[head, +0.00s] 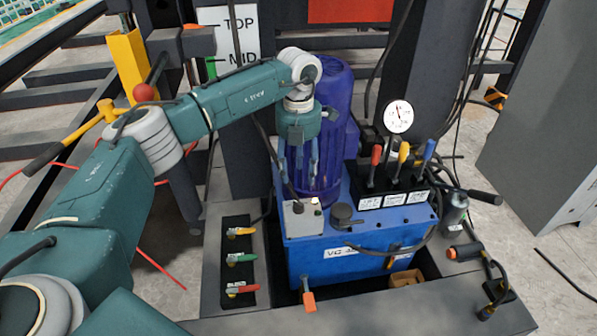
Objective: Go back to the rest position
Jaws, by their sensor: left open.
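My left arm comes in from the left, bends at a grey joint and reaches right. Its gripper (303,178) points down in front of the blue motor (336,95), above the blue hydraulic unit (345,255). The fingers are apart and nothing shows between them. I cannot tell whether they touch the motor. A small grey box (302,219) lies just below the fingertips on the unit's top. My right gripper is not in view.
Red, yellow and blue levers (402,155) and a gauge (398,117) stand right of the motor. Three small valve handles (241,259) sit front left. A grey cabinet (548,120) is at the right. A yellow post (129,70) stands behind my arm. Bare floor shows at lower right.

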